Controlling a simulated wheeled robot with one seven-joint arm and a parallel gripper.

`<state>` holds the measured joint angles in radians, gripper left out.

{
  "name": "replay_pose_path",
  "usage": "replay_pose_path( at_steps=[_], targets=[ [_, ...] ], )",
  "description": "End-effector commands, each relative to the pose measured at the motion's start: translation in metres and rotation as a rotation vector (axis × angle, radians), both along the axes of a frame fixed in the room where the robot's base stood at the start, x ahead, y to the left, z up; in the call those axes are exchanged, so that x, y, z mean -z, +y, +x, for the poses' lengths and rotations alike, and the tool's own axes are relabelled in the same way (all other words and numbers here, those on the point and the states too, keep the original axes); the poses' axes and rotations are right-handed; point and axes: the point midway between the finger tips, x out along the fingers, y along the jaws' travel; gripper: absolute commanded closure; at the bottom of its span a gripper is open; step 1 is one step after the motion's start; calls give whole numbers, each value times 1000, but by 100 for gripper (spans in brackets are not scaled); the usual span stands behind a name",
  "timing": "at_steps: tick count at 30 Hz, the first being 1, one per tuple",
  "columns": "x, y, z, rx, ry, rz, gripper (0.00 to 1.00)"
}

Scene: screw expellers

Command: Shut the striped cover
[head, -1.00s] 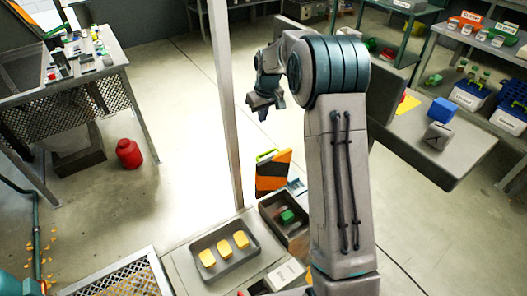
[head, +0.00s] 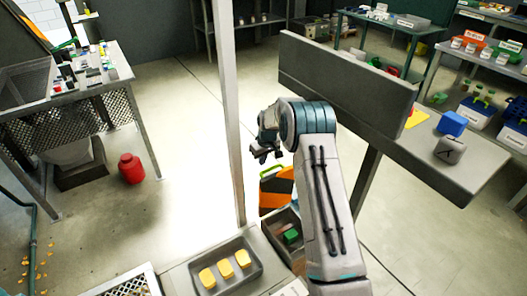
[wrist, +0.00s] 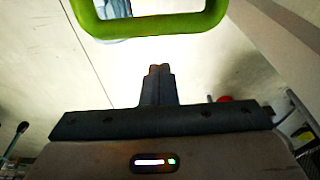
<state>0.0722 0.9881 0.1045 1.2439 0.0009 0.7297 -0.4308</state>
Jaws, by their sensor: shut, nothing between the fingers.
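The striped cover (head: 275,193) is orange and black with a green handle along its top edge. In the head view it stands raised at the far side of a grey bin (head: 294,256), partly hidden by my arm. My gripper (head: 264,156) is just above the cover in that view. In the wrist view the green handle (wrist: 150,27) crosses the top as a loop. My gripper (wrist: 159,70) is shut and empty, its fingertips close to the handle in the picture; I cannot tell whether they touch.
The bin holds a green block (head: 291,237). Left of it is a tray (head: 253,270) with yellow pieces. A grey post (head: 231,120) stands close to the left of my gripper.

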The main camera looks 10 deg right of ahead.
Motion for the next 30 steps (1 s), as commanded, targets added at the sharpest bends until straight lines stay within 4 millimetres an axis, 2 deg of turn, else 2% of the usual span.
replay_pose_path(
  at_steps=[1, 9, 30],
  targets=[
    [-7, -4, -5, 3, -7, -1, 100],
    [-9, -13, -26, 1, -5, 0, 100],
    [-10, -16, -34, 1, -30, 11, 100]
  ],
)
